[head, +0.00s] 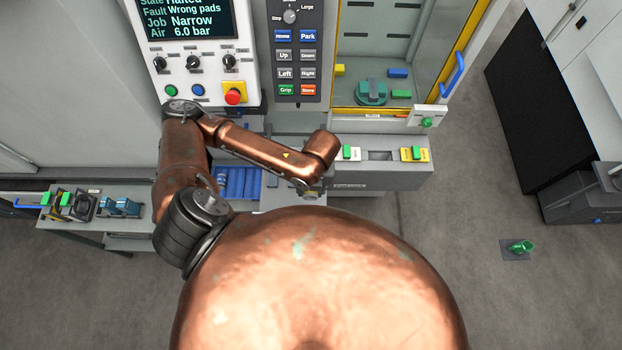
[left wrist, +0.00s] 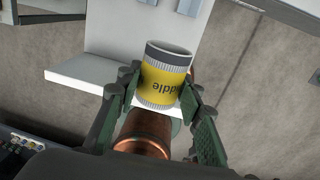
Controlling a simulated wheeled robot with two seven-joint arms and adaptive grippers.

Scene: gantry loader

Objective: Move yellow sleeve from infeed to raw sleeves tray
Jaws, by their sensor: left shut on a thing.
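The yellow sleeve (left wrist: 162,82) has a dark top rim, pale ribbed bands and black lettering, partly readable as "ddle". In the left wrist view it is held tilted between the green fingers of my left gripper (left wrist: 164,88), which is shut on it. In the head view my left gripper (head: 309,193) is small at the end of the copper arm, mostly hidden, and the sleeve cannot be seen there. A blue roller bed (head: 238,182), possibly the infeed, shows behind the arm. I cannot pick out the raw sleeves tray for certain. My right gripper is not in view.
A control panel (head: 200,45) and a button pendant (head: 297,60) stand ahead. A grey ledge (head: 350,184) carries green and yellow pads. A shelf (head: 85,225) with parts is at left. A white surface (left wrist: 80,75) lies behind the sleeve. Open floor (head: 450,250) is at right.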

